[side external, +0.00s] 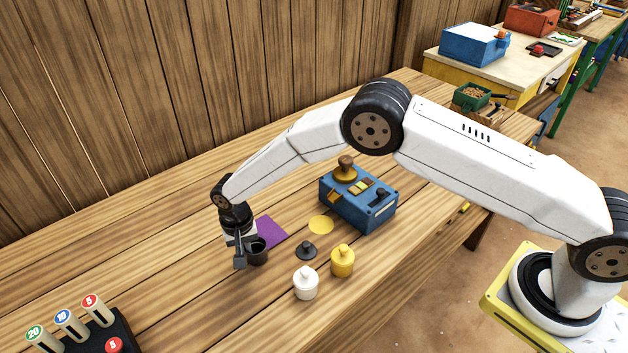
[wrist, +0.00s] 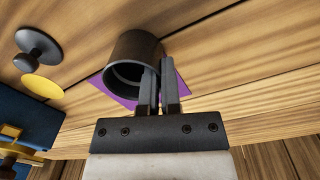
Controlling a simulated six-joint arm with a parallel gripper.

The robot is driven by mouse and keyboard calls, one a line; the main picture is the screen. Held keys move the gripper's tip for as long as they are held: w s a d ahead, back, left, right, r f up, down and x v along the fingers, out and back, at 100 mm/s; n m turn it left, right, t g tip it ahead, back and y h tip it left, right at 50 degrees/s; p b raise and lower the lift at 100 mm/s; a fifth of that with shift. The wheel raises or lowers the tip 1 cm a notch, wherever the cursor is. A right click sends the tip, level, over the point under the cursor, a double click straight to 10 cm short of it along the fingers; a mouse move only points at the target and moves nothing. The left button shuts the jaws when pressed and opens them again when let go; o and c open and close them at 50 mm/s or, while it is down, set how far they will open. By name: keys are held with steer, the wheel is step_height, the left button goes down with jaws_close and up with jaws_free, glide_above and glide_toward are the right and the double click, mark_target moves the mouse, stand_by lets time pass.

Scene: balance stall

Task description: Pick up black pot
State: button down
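The black pot (side external: 259,257) is a short open cylinder on the wooden table, by the near edge of a purple square (side external: 270,231). Its lid (side external: 306,251), dark with a knob, lies apart to the right. In the wrist view the pot (wrist: 125,52) shows its open mouth. My gripper (side external: 241,258) is at the pot's left side, pointing down. In the wrist view its two fingers (wrist: 160,88) are close together at the pot's rim, one at the mouth and one outside, with the wall between them. Whether the pot's base touches the table is hidden.
White (side external: 306,285) and yellow (side external: 342,262) lidded pots stand to the right. A yellow disc (side external: 321,225) lies before a blue balance box (side external: 365,203). A black rack (side external: 105,335) with numbered tokens is at the lower left. The table left of my gripper is clear.

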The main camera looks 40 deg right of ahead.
steer(key=shift+r, duration=0.15)
stand_by(0.3)
steer(key=shift+r, duration=0.7)
steer(key=s+d+r, duration=0.5)
steer(key=s+r, duration=0.6)
steer(key=s, duration=0.2)
steer(key=shift+r, duration=0.2)
